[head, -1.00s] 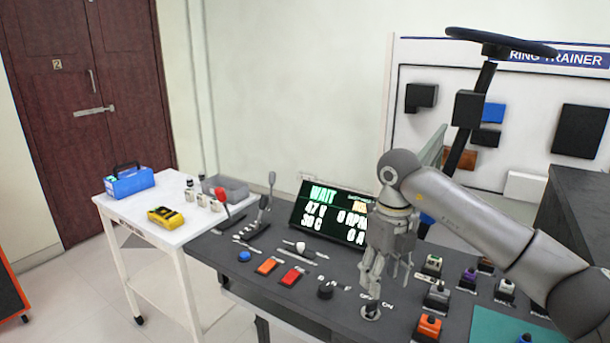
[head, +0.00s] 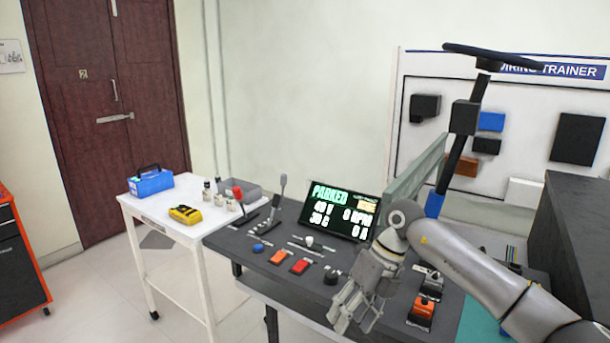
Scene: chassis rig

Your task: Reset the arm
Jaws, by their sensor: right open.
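My right arm comes in from the lower right in the head view. My right gripper (head: 352,312) is open and empty. It hangs over the front part of the dark console (head: 262,272), its fingers pointing down and to the left. The fingers lie just right of the black knob (head: 331,278) in the picture and hide part of the console's front edge. The arm covers some of the switches on the right side. The display (head: 338,210) behind the gripper reads PARKED. My left gripper does not show.
A steering wheel (head: 490,55) on a column rises behind my right arm. Levers (head: 278,198) and a red (head: 300,267) and an orange button (head: 279,257) sit left of the gripper. A white table (head: 150,218) carries a yellow meter (head: 185,214) and a blue box (head: 150,182).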

